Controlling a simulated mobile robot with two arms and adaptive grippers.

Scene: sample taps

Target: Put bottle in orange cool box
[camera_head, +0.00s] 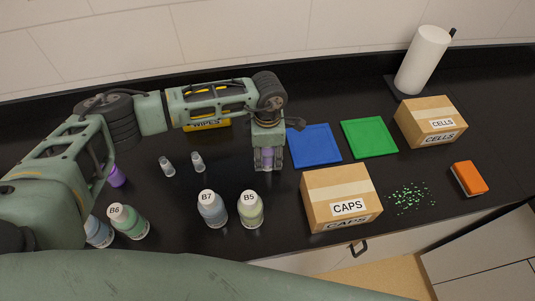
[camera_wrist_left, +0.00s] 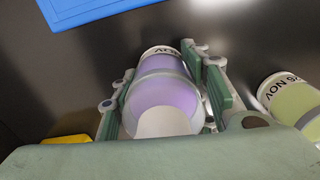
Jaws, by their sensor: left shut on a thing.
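My left gripper (camera_head: 268,160) points down over the black counter and is shut on a purple bottle (camera_head: 267,155). In the left wrist view the purple bottle (camera_wrist_left: 165,98) lies between the two fingers of the gripper (camera_wrist_left: 163,85), with a dark-lettered white band at its far end. I cannot tell whether its base touches the counter. An orange block with a pale side (camera_head: 470,178) lies at the right of the counter; it looks small, and I cannot tell that it is a cool box. No other orange box shows. My right gripper is not in view.
Bottles B7 (camera_head: 212,209), B5 (camera_head: 250,209) and B6 (camera_head: 128,221) stand near the front edge. A CAPS box (camera_head: 341,192), blue tray (camera_head: 315,146), green tray (camera_head: 369,138) and CELLS box (camera_head: 430,119) are to the right. Green bits (camera_head: 411,197) lie scattered.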

